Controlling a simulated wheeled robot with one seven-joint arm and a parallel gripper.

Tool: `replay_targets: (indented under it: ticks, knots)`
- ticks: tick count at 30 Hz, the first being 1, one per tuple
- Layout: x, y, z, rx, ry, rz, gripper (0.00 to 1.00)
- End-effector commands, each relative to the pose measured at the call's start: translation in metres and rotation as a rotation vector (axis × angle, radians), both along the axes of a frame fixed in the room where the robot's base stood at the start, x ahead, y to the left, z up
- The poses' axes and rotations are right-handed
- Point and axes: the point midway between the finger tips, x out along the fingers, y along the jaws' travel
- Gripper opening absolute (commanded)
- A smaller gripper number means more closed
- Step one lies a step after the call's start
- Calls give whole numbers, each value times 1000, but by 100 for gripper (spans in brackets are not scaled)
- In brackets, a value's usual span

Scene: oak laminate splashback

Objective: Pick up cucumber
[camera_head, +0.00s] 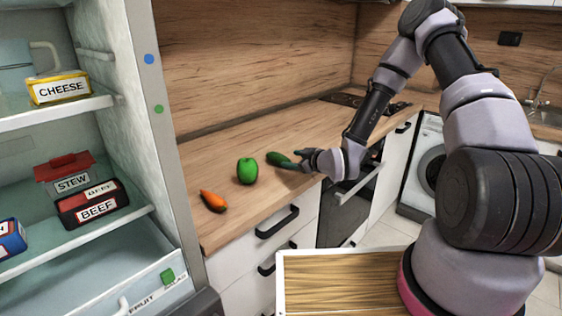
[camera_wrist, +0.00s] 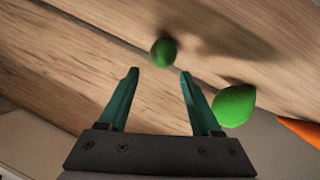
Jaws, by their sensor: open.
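The cucumber (camera_head: 281,160) is dark green and lies on the wooden counter, to the right of the green pepper. In the wrist view the cucumber (camera_wrist: 164,52) appears end-on as a round green shape, just beyond and between the fingertips. My gripper (camera_head: 300,158) is at the cucumber's right end in the head view, over the counter's front edge. In the wrist view my gripper (camera_wrist: 158,75) shows two teal fingers spread apart with nothing between them. I cannot tell whether a finger touches the cucumber.
A green pepper (camera_head: 247,171) and a carrot (camera_head: 213,201) lie to the left on the counter (camera_head: 240,145). The pepper (camera_wrist: 234,106) is close to the right finger in the wrist view. An open fridge (camera_head: 120,110) stands at the left. Drawers and an oven are below the counter.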

Motion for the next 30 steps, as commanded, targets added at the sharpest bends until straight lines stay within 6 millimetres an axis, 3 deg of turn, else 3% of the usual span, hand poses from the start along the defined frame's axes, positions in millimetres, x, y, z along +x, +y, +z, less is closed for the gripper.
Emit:
replay_targets:
  ticks: [18, 26, 27, 30]
  knots:
    - [56, 39, -27, 0, 2, 0, 65]
    - [59, 41, -28, 0, 2, 0, 65]
    - [59, 41, -28, 0, 2, 0, 61]
    - [59, 41, -28, 0, 2, 0, 23]
